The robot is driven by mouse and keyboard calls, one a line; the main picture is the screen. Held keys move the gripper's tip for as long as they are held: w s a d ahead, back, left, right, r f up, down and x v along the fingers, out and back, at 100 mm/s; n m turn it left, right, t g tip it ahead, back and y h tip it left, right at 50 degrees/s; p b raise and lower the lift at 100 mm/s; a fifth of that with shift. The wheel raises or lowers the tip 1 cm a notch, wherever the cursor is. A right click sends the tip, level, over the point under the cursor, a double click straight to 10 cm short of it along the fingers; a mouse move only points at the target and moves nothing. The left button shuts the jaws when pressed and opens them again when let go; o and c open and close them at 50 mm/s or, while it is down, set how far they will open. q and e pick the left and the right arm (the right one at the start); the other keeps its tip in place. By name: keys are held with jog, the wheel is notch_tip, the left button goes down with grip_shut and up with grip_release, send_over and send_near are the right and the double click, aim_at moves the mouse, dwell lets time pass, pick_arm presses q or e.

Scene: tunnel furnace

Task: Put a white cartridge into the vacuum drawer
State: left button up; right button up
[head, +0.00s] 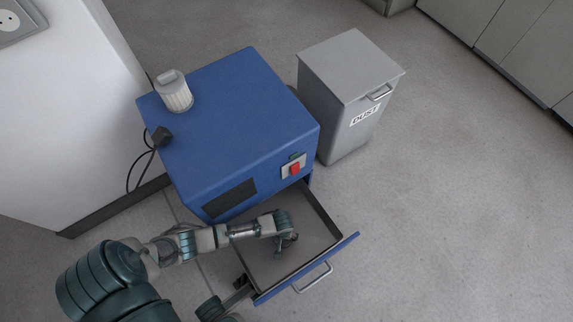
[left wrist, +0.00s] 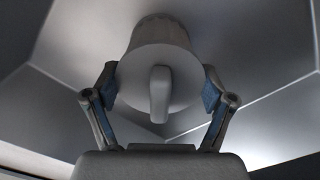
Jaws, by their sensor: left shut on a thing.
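A white cartridge (left wrist: 158,62), a pale cylinder with a tab handle on its near end, sits between the fingers of my left gripper in the left wrist view, with grey drawer surfaces behind it. In the head view my left gripper (head: 287,240) reaches down into the open vacuum drawer (head: 315,255), and the held cartridge is mostly hidden there. I cannot tell whether it touches the drawer floor. Another white ribbed cartridge (head: 174,93) stands upright on top of the blue vacuum (head: 235,115). My right gripper cannot be made out.
The drawer is pulled out, its handle (head: 313,278) at the front. A red switch (head: 294,168) is on the blue body. A grey dust bin (head: 345,100) stands to its right. A white wall (head: 60,110) and cable are at left. The right floor is clear.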

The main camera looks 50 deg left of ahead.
pick_arm(q)
jog(key=shift+r, duration=0.1)
jog(key=o, duration=1.1)
notch_tip(320, 180, up, 12)
jog(key=shift+f, duration=0.1)
